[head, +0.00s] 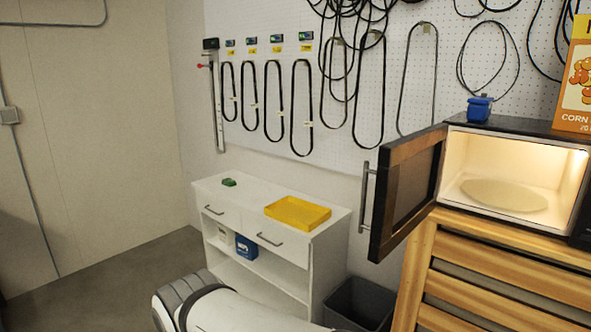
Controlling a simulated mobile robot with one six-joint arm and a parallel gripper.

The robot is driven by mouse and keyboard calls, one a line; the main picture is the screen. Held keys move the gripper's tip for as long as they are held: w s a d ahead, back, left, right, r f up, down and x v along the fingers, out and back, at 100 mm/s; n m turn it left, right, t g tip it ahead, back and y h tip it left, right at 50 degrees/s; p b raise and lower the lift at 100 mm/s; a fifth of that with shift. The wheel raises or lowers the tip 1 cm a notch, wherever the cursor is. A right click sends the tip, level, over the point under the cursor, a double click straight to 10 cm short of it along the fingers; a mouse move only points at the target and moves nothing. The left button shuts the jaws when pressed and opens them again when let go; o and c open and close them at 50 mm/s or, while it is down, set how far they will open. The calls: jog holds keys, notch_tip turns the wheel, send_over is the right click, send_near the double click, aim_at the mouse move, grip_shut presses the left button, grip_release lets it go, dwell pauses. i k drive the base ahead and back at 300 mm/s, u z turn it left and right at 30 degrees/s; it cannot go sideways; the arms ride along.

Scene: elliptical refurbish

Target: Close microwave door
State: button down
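The microwave (505,125) stands on a wooden slatted cabinet at the right. Its interior is lit and shows a round plate (503,194) and nothing else inside. The microwave door (408,187) is open and swung out to the left, with a dark panel and a vertical metal handle (365,197) at its left edge. Part of my arm shows at the bottom centre, well below and left of the door. My gripper is not in view.
A white cabinet (318,252) with a yellow tray (297,212) stands left of the door. A dark bin (362,300) is below the door. A blue object (479,108) and a corn box (577,85) sit on the microwave. Floor at left is clear.

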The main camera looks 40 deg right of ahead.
aim_at(410, 167)
jog(key=z, duration=0.1)
jog(key=i, duration=0.75)
jog(key=z, duration=3.15)
jog(key=k, duration=0.8)
jog(key=u, duration=0.35)
jog(key=i, duration=0.45)
jog(key=u, duration=0.05)
